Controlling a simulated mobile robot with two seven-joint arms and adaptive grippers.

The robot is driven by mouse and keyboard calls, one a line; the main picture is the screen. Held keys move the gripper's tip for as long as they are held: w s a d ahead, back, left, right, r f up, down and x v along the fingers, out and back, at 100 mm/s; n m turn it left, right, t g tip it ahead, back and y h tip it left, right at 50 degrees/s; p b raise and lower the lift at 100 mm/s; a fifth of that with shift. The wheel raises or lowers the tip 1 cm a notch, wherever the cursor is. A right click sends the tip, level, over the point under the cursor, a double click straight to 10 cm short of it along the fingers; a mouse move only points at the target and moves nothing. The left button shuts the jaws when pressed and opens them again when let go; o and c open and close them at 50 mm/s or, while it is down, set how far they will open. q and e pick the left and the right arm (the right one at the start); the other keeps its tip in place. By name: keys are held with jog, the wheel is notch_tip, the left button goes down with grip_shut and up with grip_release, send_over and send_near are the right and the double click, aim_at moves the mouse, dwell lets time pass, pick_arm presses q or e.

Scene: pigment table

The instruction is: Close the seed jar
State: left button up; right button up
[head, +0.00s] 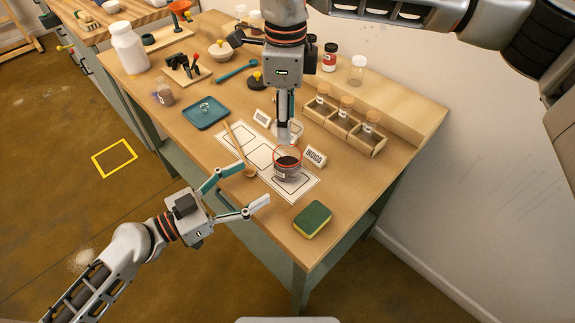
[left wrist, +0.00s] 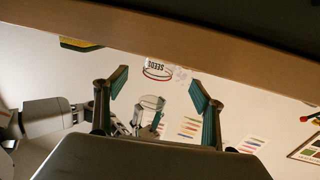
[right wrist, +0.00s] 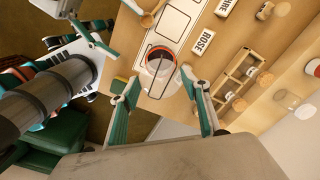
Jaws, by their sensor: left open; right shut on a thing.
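The seed jar (head: 288,174), clear with a red ring at its mouth and dark contents, stands upright on the white mat. Its SEEDS label shows upside down in the left wrist view (left wrist: 160,66). My right gripper (head: 284,138) points down just above the jar. It is shut on a clear glass piece (left wrist: 152,102) that looks like the lid, held apart from the jar's mouth. The right wrist view shows the jar (right wrist: 160,64) beyond its fingertips. My left gripper (head: 256,187) is open and empty at the table's near edge, left of the jar, fingers spread towards it.
A wooden spoon (head: 238,149) lies left of the jar. A sponge (head: 312,219) lies nearer the front edge. A rack of corked jars (head: 344,121) stands behind, a blue tray (head: 206,112) to the left.

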aim_at(275, 169)
pick_arm(q)
jog(key=x, duration=1)
jog(key=shift+w+d, duration=0.1)
jog(key=shift+d, duration=0.05)
jog(key=c, duration=1.7)
pick_arm(e)
jog(key=shift+f, duration=2.5)
jog(key=shift+f, duration=0.15)
jog(key=shift+f, duration=0.75)
jog(key=shift+f, duration=0.65)
